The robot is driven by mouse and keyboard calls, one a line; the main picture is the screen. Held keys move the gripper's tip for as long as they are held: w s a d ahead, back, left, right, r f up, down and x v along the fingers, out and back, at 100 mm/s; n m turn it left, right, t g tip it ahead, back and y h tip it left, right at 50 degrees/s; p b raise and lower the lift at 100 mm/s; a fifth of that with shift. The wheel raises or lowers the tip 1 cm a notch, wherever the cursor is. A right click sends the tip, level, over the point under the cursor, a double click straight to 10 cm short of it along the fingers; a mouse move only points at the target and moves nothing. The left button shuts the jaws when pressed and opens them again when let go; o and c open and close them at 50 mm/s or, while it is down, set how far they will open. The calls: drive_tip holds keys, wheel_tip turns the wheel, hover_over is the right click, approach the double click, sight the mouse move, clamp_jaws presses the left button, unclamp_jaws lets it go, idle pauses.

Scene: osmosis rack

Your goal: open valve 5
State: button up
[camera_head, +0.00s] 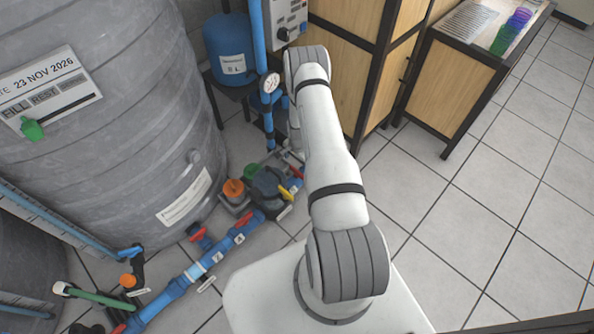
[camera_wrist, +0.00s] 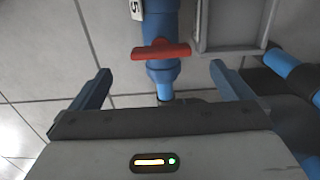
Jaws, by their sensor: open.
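In the wrist view, the valve 5 handle (camera_wrist: 160,51) is a red lever lying crosswise over a vertical blue pipe (camera_wrist: 161,25). A white label (camera_wrist: 136,9) with a 5 sits just above it, cut by the top edge. My gripper (camera_wrist: 162,68) is open and empty. Its two fingers appear on either side of the pipe, wider apart than the lever, with their tips just below it in the picture. I cannot tell the depth between them. In the head view my gripper is hidden by my arm, and I cannot tell which red handle is valve 5.
A grey box-like frame (camera_wrist: 228,25) stands close right of the lever, with another blue pipe (camera_wrist: 290,70) beyond. In the head view, a large grey tank (camera_head: 100,130), floor piping (camera_head: 190,275), a blue tank (camera_head: 231,50) and wooden cabinets (camera_head: 345,75) surround my arm. Tiled floor is clear at right.

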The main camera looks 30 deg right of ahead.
sight(297, 171)
wheel_tip(297, 171, down, 6)
drive_tip(key=shift+f+b, duration=0.25)
drive_tip(key=shift+b, duration=0.7)
